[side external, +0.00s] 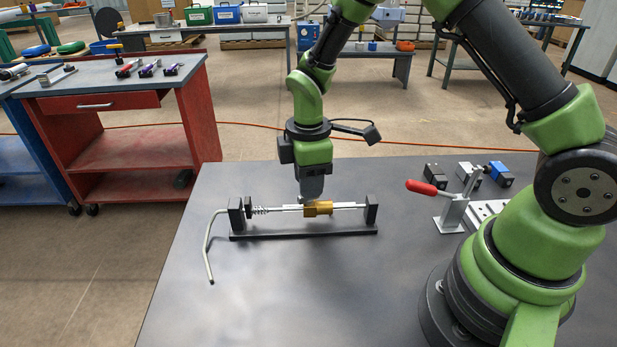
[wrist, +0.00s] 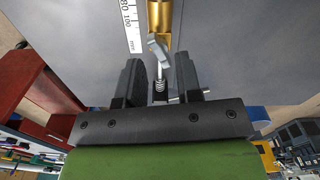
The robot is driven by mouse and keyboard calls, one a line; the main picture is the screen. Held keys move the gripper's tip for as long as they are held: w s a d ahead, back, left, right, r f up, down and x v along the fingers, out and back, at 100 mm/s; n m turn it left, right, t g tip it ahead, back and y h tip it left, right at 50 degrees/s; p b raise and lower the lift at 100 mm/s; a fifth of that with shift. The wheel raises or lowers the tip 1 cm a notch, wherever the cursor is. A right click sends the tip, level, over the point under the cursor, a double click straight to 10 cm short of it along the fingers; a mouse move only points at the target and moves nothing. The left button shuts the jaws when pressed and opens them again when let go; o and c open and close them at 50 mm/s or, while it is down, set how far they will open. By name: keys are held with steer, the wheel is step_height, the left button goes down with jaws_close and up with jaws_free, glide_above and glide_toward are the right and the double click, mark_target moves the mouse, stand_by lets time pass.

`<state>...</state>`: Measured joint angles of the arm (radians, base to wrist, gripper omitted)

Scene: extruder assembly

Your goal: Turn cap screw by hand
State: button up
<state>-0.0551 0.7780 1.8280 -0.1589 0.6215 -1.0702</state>
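A black stand (side external: 304,232) with two uprights holds a horizontal silver rod (side external: 346,206) on the dark table. A gold block (side external: 318,208) sits on the rod, and a spring (side external: 259,210) is near the left upright. A bent silver handle (side external: 208,245) hangs at the left end. My gripper (side external: 311,198) points down just above the rod, by the gold block's left side. In the wrist view my gripper (wrist: 158,60) has its fingers apart. A small grey part (wrist: 158,46) shows between the tips, below the gold block (wrist: 160,17). I cannot tell which part is the cap screw.
A toggle clamp with a red handle (side external: 427,187) stands to the right, with small black and blue blocks (side external: 500,174) behind it. A ruler (wrist: 131,25) shows in the wrist view. The table's front left is clear. A red workbench (side external: 118,120) stands beyond the table.

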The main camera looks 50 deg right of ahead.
steer(key=n, duration=0.3)
steer(key=shift+f, duration=0.15)
steer(key=shift+f, duration=0.9)
steer(key=shift+c, duration=0.4)
jaws_close()
